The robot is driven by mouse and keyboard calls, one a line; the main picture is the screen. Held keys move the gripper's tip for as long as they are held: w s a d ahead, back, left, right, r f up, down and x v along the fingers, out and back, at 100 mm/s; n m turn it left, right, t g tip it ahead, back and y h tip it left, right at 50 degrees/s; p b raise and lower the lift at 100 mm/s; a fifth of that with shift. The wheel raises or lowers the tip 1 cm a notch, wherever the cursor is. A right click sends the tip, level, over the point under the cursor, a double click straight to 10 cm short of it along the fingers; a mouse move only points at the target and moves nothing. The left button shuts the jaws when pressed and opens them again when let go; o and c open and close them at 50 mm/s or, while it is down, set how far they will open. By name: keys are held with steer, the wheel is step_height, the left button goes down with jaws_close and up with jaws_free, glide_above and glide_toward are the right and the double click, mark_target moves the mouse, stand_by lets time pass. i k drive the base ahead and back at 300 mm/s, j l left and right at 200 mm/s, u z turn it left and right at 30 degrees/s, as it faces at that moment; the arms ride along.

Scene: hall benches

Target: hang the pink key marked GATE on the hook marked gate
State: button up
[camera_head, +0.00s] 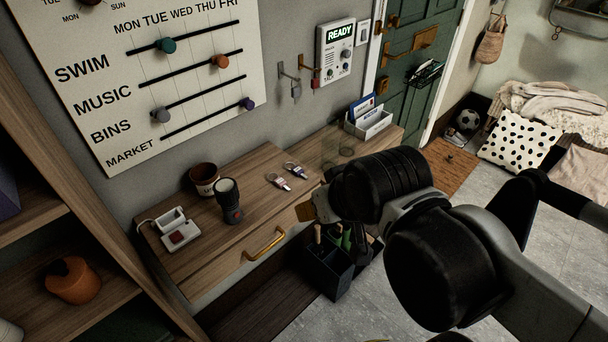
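Two keys with tags lie on the wooden bench top. The nearer key (279,182) has a tag that looks pinkish or reddish, and the other key (296,170) lies just behind and right of it. Their markings are too small to read. On the wall above are a silver hook (287,74) with a small grey item below it and a brass hook (308,69) with a small red item below it. I cannot read any hook label. My gripper (316,207) is at the bench's front edge, right of and nearer than the keys. My arm largely hides its fingers.
A white letter holder (368,124) stands at the back right. A dark caddy (329,271) stands below the bench front.

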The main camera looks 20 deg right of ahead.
mark_target(279, 181)
steer(key=u, duration=0.45)
steer(key=l+u, duration=0.15)
steer(key=u, duration=0.3)
steer(key=l+u, duration=0.1)
steer(key=u, duration=0.35)
steer(key=l+u, duration=0.1)
steer(key=u, duration=0.8)
steer(key=l+u, duration=0.15)
steer(key=u, duration=0.8)
steer(key=k+l+u, duration=0.15)
steer(key=z, duration=0.45)
steer(key=l+z, duration=0.1)
steer(key=z, duration=0.35)
steer(key=l+z, duration=0.1)
steer(key=z, duration=0.4)
steer(key=k+z, duration=0.1)
steer(key=z, duration=0.35)
steer(key=l+z, duration=0.15)
steer(key=z, duration=1.2)
steer(key=i+l+z, duration=0.1)
steer(key=z, duration=0.4)
